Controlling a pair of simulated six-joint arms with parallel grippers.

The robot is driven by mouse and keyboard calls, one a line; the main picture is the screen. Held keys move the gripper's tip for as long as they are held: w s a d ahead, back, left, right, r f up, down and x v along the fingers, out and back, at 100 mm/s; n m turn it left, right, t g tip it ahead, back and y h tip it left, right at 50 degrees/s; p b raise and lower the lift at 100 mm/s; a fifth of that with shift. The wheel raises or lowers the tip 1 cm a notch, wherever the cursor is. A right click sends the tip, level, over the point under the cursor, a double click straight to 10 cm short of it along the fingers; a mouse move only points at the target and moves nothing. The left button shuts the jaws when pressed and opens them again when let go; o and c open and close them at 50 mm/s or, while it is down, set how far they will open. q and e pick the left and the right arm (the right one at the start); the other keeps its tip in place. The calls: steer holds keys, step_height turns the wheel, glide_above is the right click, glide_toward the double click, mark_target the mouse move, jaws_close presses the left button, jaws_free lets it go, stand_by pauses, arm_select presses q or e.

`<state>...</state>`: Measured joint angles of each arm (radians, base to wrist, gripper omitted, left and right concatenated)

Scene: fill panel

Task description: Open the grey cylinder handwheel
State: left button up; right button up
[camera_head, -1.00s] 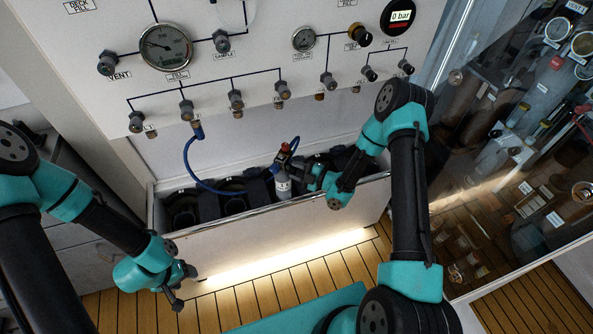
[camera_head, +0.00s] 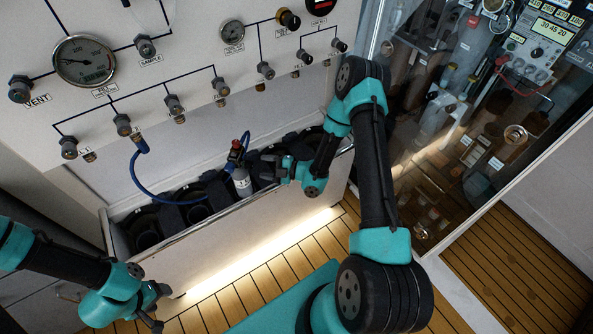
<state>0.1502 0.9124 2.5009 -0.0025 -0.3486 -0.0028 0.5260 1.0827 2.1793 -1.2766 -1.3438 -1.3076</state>
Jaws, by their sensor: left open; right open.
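The grey cylinder (camera_head: 242,183) stands upright at the middle of an open-topped bin below the panel. A small red handwheel (camera_head: 236,147) is at its top, beside the end of a blue hose. My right gripper (camera_head: 264,167) is open, just right of the cylinder and lower than the handwheel. A narrow gap seems to separate it from the cylinder, though contact is hard to judge. My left gripper (camera_head: 161,307) is open and empty, low in front of the bin at the left.
The blue hose (camera_head: 140,190) loops from a panel fitting down to the cylinder top. Dark holders fill the bin (camera_head: 225,235). The white panel (camera_head: 190,60) carries gauges and several knobs. A glass-fronted cabinet (camera_head: 440,120) stands at the right. The wooden floor in front is mostly clear.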

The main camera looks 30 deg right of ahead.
steer(key=v, duration=1.2)
steer(key=shift+a, duration=0.15)
steer(key=a+f+m+g+h, duration=0.4)
steer(key=a+f+m+h, duration=0.15)
steer(key=m, duration=0.55)
steer(key=s+a+r+m+g+h, duration=0.1)
steer(key=s+a+m+g+h, duration=0.1)
steer(key=s+m, duration=0.3)
steer(key=s+a+r+m+g+h, duration=0.1)
steer(key=s+a+m+g+h, duration=0.1)
steer(key=s+a+m+g, duration=0.3)
steer(key=shift+s+m, duration=0.5)
steer(key=shift+s, duration=0.75)
